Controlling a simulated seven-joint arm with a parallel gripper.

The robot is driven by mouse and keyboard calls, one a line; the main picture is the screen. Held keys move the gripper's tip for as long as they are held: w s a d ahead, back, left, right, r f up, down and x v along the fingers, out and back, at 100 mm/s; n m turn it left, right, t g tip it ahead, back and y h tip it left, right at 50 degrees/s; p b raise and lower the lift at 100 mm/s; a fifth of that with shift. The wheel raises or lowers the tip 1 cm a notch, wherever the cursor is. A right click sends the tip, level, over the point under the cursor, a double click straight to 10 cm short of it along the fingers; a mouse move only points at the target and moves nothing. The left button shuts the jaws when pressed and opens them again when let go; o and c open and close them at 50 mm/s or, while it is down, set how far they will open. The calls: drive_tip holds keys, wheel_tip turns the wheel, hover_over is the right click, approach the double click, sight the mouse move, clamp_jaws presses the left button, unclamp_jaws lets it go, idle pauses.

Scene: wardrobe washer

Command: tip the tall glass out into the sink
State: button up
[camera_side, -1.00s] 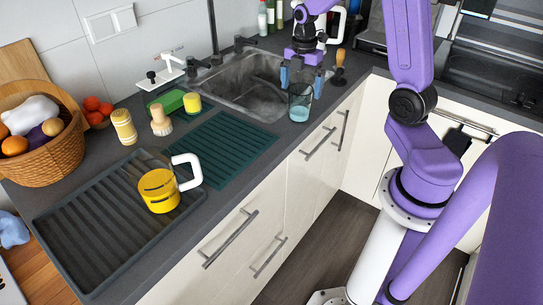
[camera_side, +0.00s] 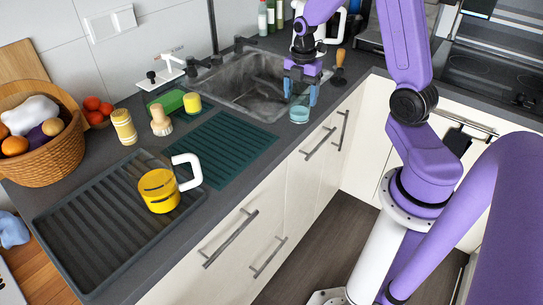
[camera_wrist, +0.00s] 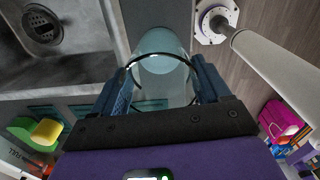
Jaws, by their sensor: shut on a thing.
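The tall glass (camera_side: 299,114) stands upright on the counter at the front edge of the sink, with pale blue liquid low inside. My gripper (camera_side: 301,95) points down over it, with its blue fingers on either side of the glass and shut on it. In the wrist view the round dark rim of the glass (camera_wrist: 160,61) sits between the two blue fingers (camera_wrist: 160,85). The grey sink (camera_side: 243,82) lies just behind and left of the glass; its basin and drain (camera_wrist: 43,28) show at the wrist view's upper left.
A yellow pitcher (camera_side: 158,191) with a white handle stands on the dark drying tray (camera_side: 75,238). A green ribbed mat (camera_side: 222,148) lies left of the glass. A wooden-handled brush (camera_side: 340,60) stands right of the sink. The sink basin looks empty.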

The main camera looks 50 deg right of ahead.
wheel_tip(320, 180, up, 5)
idle(0.8)
drive_tip(key=shift+o, duration=1.3)
drive_tip(key=c, duration=0.6)
wheel_tip(320, 180, up, 5)
drive_tip(key=w, duration=0.1)
drive_tip(key=w+m, duration=1.8)
drive_tip(key=w, duration=0.1)
drive_tip(key=f, duration=1.1)
drive_tip(key=d+f, duration=0.1)
drive_tip(key=f, duration=0.5)
drive_tip(key=shift+s+f, duration=0.1)
drive_tip(key=shift+f, duration=0.2)
